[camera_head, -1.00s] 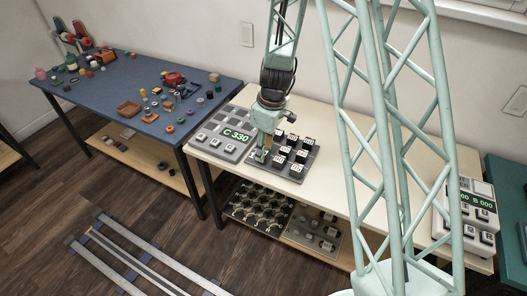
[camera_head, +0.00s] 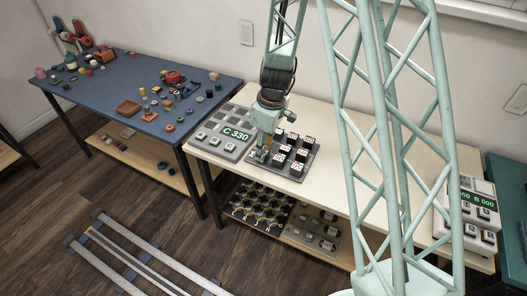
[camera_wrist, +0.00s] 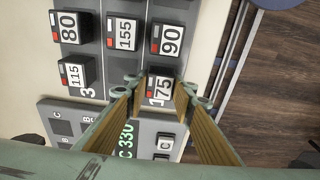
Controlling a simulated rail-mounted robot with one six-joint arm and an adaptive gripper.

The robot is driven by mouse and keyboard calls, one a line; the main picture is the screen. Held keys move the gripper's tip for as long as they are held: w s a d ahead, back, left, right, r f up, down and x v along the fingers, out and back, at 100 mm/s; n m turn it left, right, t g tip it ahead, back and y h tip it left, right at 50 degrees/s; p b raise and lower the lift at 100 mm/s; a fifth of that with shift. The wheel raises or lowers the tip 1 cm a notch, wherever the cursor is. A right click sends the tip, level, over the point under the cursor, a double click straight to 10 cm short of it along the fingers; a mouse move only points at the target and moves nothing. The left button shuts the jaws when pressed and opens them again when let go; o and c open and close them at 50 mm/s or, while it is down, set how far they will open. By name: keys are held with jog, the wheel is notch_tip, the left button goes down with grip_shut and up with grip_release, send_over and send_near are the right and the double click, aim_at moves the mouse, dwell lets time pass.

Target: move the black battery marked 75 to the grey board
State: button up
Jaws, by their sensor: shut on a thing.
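The black battery marked 75 (camera_wrist: 161,90) stands at the near end of the dark battery tray (camera_wrist: 84,92). My gripper (camera_wrist: 160,90) points down with its two fingers on either side of this battery, shut on it. In the head view my gripper (camera_head: 262,156) is at the left front edge of the tray (camera_head: 291,173). A grey board with a green "C 330" display (camera_head: 222,132) lies directly left of the tray; it also shows in the wrist view (camera_wrist: 60,110). It has several empty dark sockets and a row of buttons.
Other black batteries marked 80 (camera_wrist: 69,26), 155 (camera_wrist: 122,32), 90 (camera_wrist: 167,38) and 115 (camera_wrist: 77,72) stand close by in the tray. Another grey board with displays (camera_head: 455,212) is at the table's right end. The cream table (camera_head: 340,185) is clear between.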

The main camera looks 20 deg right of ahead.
aim_at(267, 152)
jog(key=shift+f, duration=0.2)
dwell(0.3)
jog(key=o, duration=1)
jog(key=shift+c, duration=0.2)
jog(key=shift+r, duration=0.15)
notch_tip(267, 152, up, 12)
jog(key=s+d, duration=0.1)
jog(key=shift+f, duration=0.2)
jog(key=shift+r, duration=0.1)
dwell(0.6)
